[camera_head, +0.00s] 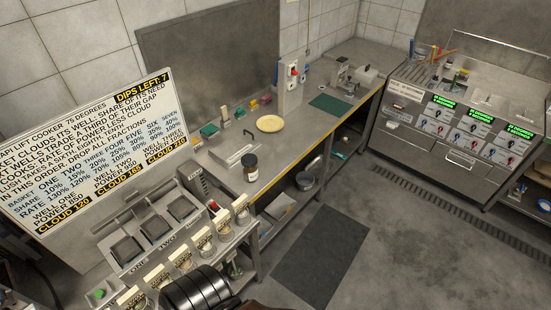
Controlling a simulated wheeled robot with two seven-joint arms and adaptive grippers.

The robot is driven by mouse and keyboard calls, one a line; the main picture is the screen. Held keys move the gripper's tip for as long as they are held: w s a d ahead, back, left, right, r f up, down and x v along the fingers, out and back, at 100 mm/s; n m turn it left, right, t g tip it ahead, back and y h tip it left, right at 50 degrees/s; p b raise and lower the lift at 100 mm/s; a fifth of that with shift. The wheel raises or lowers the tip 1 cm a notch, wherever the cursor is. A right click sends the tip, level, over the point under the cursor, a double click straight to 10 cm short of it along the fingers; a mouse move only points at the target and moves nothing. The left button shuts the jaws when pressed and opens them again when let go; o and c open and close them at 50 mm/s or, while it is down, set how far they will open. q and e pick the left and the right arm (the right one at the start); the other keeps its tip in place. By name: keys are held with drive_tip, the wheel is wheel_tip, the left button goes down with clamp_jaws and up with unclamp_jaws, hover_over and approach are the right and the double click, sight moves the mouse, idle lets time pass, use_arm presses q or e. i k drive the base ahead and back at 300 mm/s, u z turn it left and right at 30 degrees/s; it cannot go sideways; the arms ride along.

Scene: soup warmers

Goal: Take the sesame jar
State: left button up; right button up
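A small brown jar (250,169) with a dark lid and a pale label stands upright near the front edge of the steel counter. Its label is too small to read, so I cannot confirm that it holds sesame. Nothing touches it. Neither of my grippers can be made out. A black ribbed shape shows at the bottom edge; I cannot tell it as a gripper.
A steel counter (292,140) runs along the wall. A cream plate (270,124) lies behind the jar, and a green mat (331,104) is farther right. A large sign (95,150) stands left, above the cooker wells (157,228). A dark floor mat (314,256) lies in front.

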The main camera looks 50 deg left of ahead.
sight(249, 161)
drive_tip(key=u, duration=0.35)
drive_tip(key=i, duration=0.95)
drive_tip(key=u, duration=0.65)
